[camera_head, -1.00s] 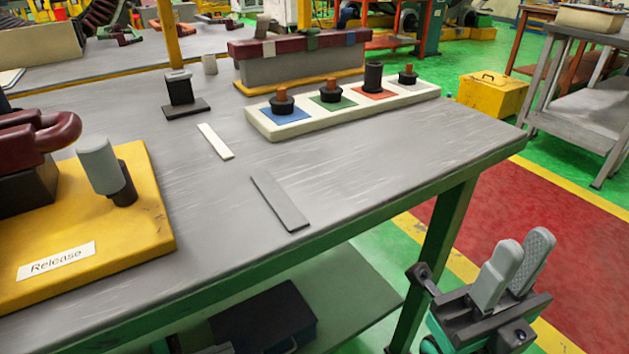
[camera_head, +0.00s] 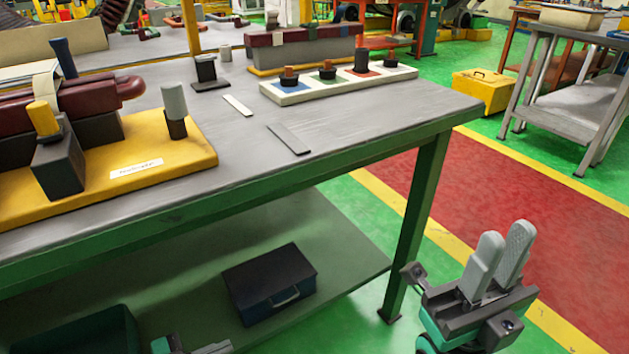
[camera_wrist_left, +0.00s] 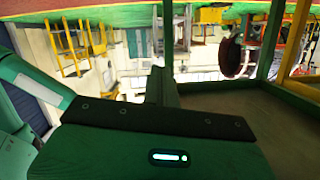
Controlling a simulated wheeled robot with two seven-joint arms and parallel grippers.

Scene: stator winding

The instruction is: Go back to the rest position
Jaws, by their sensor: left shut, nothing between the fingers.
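My right gripper (camera_head: 506,235) is at the lower right in the head view, beside the bench over the floor. Its two grey fingers point up and stand slightly apart, with nothing between them. My left gripper is low at the bottom edge of the head view, where only a small part of the arm end (camera_head: 190,346) shows, below the bench top. In the left wrist view its dark fingers (camera_wrist_left: 160,85) are together and hold nothing. Both grippers are clear of the objects on the bench.
The grey workbench (camera_head: 340,125) carries a yellow fixture base (camera_head: 190,150), a white tray with coloured squares (camera_head: 300,95) and two flat strips. A dark toolbox (camera_head: 270,283) sits on the lower shelf (camera_head: 345,255). Red and green floor is open at the right.

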